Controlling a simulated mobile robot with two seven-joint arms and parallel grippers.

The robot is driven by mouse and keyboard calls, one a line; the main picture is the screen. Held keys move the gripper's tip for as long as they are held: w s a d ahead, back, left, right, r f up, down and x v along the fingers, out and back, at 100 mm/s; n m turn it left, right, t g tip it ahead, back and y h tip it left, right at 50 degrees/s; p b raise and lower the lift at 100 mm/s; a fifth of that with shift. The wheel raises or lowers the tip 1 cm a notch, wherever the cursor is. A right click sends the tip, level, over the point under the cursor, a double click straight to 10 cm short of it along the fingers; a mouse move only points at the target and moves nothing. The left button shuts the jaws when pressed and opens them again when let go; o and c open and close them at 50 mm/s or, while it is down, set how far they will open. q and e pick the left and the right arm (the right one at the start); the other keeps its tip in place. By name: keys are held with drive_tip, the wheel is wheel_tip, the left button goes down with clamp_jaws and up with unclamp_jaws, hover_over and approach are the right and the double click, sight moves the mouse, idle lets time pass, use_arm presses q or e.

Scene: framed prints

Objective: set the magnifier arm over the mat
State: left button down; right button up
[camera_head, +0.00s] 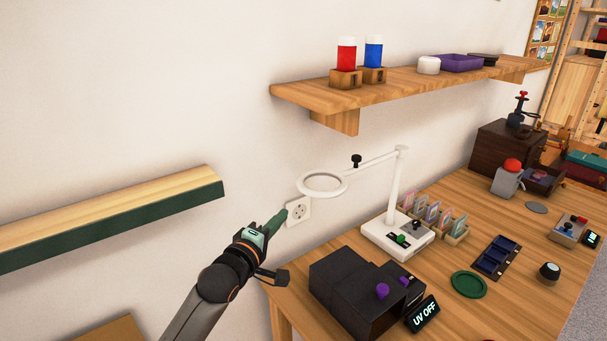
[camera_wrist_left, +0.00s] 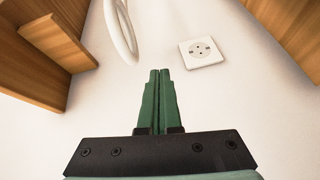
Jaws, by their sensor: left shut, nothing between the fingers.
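The white magnifier has a ring head (camera_head: 322,184) on a jointed arm (camera_head: 376,160) with a black knob (camera_head: 356,160). Its post rises from a white base (camera_head: 398,236) on the table, and the ring hangs to the left, near the wall. Part of the ring shows at the top of the left wrist view (camera_wrist_left: 121,32). A flat green round mat (camera_head: 468,284) lies on the table, right of the base; the ring is not over it. My left gripper (camera_head: 281,217) is shut and empty, below and left of the ring, apart from it. My right gripper is out of view.
A wall socket (camera_head: 298,212) is right beside my left fingertips in the picture. A black box with purple knobs (camera_head: 350,290) stands at the table's near left. A wooden shelf (camera_head: 400,85) hangs above the magnifier. A card rack (camera_head: 455,235) stands behind the base.

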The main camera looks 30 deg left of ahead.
use_arm(q)
drive_tip(key=r, duration=0.1)
drive_tip(key=w+a+r+n, duration=0.1)
drive_tip(key=r+n, duration=0.1)
drive_tip(key=shift+w+a+r+t+y, duration=0.25)
drive_tip(key=shift+a+r+t+y, duration=0.05)
drive_tip(key=shift+r+t, duration=0.1)
drive_tip(key=shift+w, duration=0.1)
drive_tip(key=w+a, duration=0.1)
drive_tip(key=w, duration=0.8)
drive_tip(key=shift+w+a, duration=0.2)
drive_tip(key=shift+w, duration=0.2)
drive_tip(key=shift+s+d+f, duration=0.1)
drive_tip(key=shift+d+f, duration=0.05)
